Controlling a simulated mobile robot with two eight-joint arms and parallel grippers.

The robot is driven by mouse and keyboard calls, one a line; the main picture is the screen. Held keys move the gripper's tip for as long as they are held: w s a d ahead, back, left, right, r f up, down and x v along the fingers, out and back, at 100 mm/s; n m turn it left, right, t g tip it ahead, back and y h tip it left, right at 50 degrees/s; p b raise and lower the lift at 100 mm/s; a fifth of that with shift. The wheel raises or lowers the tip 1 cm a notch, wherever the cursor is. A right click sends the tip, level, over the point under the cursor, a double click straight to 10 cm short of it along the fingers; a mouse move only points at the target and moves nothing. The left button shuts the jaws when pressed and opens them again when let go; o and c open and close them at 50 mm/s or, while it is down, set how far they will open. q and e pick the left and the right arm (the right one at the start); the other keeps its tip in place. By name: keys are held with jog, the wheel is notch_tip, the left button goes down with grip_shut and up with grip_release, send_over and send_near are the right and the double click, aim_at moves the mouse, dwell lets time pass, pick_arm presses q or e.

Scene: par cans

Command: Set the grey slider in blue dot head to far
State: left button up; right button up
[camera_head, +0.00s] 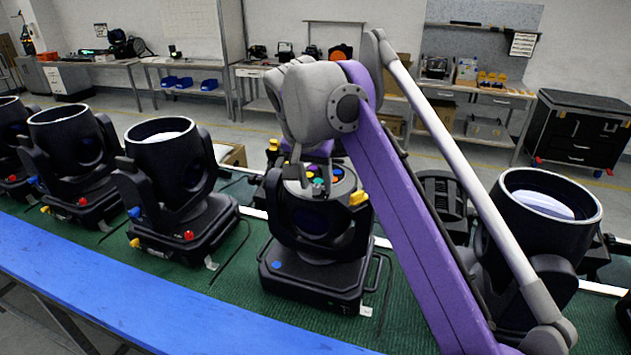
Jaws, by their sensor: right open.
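The blue dot head (318,225) stands upright in the middle of the green-topped bench, with a blue dot (276,264) on its dark base. Its top panel faces up and carries several small coloured controls (319,176) in green, red, blue and yellow. A yellow part (358,197) sticks out at its upper right side. My right gripper (297,176) is open and points down at the left part of this panel; I cannot tell whether it touches. I cannot make out the grey slider; the gripper covers part of the panel. My left gripper is not in view.
Several other black heads (165,180) stand to the left. A large one (545,215) stands close on the right, partly behind my right arm. A blue bench edge (130,290) runs along the front. Worktables and a black cabinet (575,130) are far behind.

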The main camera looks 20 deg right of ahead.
grip_shut()
dwell(1.4)
